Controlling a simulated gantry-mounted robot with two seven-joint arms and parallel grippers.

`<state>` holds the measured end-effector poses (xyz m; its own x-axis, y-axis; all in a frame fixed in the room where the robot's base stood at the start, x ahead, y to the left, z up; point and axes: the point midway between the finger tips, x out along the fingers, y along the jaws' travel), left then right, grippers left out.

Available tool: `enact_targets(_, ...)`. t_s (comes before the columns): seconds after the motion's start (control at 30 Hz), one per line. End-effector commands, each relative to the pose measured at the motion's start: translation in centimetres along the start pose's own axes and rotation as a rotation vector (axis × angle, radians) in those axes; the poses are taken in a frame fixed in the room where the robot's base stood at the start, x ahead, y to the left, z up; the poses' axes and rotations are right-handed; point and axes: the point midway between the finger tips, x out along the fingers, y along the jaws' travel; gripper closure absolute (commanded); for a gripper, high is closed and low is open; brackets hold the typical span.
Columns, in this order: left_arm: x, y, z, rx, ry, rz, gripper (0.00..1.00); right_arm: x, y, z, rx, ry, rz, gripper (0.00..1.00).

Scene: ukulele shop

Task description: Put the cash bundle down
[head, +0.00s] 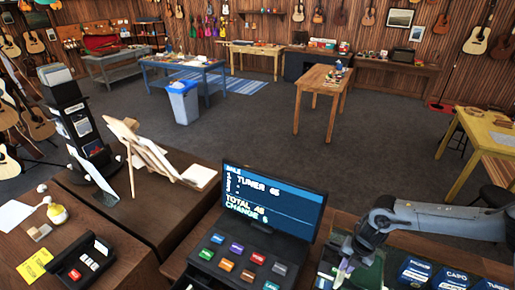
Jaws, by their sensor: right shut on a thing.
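My right gripper (345,262) comes in from the right, low in the head view, and points down just right of the cash register. It is shut on what seems to be the cash bundle, which is mostly hidden by the fingers. A dark green surface (370,274) lies beneath and beside the fingertips; I cannot tell whether the bundle touches it. The register has a lit screen (270,205) with a sale total and change line, and coloured keys (245,262) in front. My left gripper is not in view.
Blue boxes (414,272) stand on the counter right of my gripper. A black display rack (80,120) stands behind. Open floor lies beyond the counter.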

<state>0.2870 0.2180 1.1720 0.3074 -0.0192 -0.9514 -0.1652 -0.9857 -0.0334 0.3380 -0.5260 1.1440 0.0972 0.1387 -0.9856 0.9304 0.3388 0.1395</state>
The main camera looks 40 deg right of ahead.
Motion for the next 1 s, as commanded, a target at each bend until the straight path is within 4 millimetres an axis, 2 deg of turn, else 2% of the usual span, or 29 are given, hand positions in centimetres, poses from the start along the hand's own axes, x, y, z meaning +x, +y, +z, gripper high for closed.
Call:
enact_targets(0.63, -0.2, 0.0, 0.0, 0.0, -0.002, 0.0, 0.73, -3.4, 6.9, 0.3, 0.012, -0.004, 0.007, 1.0)
enact_targets(1.0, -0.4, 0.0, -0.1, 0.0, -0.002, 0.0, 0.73, -4.5, 10.5, -0.7, 0.019, -0.007, 0.009, 1.0)
